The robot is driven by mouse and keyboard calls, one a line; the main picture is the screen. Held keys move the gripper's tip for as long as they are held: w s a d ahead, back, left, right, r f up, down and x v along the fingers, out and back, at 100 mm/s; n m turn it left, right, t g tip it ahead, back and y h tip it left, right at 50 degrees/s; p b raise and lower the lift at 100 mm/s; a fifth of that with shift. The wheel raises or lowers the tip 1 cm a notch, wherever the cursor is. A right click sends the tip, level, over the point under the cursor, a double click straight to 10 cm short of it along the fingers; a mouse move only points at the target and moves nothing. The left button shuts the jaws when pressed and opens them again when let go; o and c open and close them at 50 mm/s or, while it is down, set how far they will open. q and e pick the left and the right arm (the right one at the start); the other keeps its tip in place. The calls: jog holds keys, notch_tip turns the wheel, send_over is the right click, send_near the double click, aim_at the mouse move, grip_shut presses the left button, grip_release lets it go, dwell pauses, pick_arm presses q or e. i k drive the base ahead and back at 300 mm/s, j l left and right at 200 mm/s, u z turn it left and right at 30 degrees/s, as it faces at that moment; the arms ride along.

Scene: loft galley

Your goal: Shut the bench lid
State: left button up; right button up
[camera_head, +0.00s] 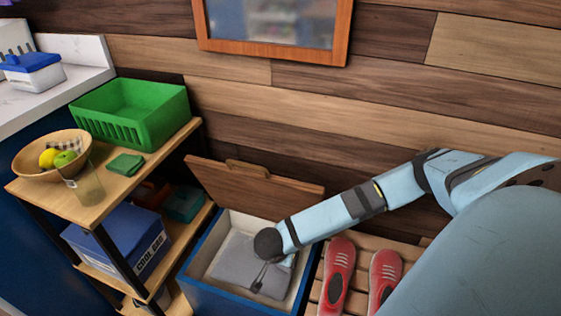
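The bench lid (245,193) is a brown wooden panel with a lighter handle piece on its top edge. It stands raised and tilted at the back of the open bench box (228,300), near the plank wall. The box is blue outside and pale inside, with a folded grey cloth (237,262) in it. My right arm comes in from the right and passes in front of the lid's right lower part. My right gripper (258,286) points down over the box opening, in front of the cloth. Its fingers are small and dark, and their gap is unclear. My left gripper is not in view.
A wooden shelf unit (106,190) stands close left of the box, with a green basket (140,115), a fruit bowl (30,170), a glass and a blue cool bag (120,243). Red shoes (339,270) rest on the slatted seat right of the box.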

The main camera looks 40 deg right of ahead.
aim_at(265, 195)
jog(key=k+j, duration=0.8)
jog(key=j, duration=0.15)
